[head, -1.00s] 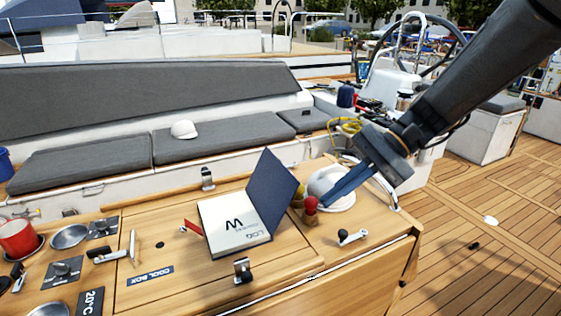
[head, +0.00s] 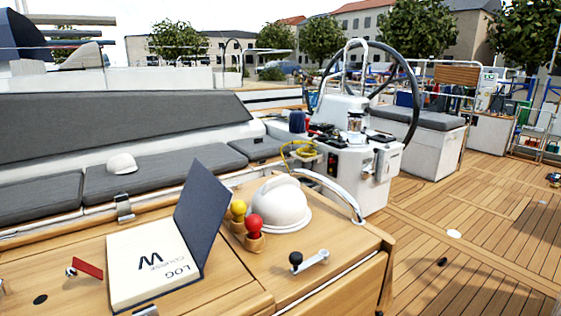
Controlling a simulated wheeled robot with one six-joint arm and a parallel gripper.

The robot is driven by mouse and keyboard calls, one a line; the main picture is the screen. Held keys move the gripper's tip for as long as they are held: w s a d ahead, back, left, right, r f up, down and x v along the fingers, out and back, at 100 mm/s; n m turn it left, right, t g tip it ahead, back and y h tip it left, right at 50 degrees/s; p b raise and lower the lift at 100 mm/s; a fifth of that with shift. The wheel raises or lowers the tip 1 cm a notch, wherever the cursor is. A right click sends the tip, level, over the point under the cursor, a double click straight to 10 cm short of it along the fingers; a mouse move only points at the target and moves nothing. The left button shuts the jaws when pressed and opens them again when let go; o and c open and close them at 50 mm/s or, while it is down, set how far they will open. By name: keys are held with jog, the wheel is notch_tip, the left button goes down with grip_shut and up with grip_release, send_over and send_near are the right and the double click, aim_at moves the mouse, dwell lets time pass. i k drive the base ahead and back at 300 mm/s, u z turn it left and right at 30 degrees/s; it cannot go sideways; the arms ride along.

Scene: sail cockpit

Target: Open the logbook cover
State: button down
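The logbook (head: 150,262) lies on the wooden cockpit table in the head view, left of centre. Its dark blue cover (head: 203,215) stands raised and tilted along the book's right side. The white page with "LOG COURSE" and a large W is bare. My gripper is not in view.
A winch handle (head: 309,262) lies near the table's right edge. The steering pedestal (head: 352,150) stands behind; open deck (head: 470,235) is at the right.

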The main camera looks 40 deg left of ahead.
aim_at(200, 212)
jog(key=z, duration=0.35)
jog(key=i, duration=1.25)
jog(key=u, duration=2.2)
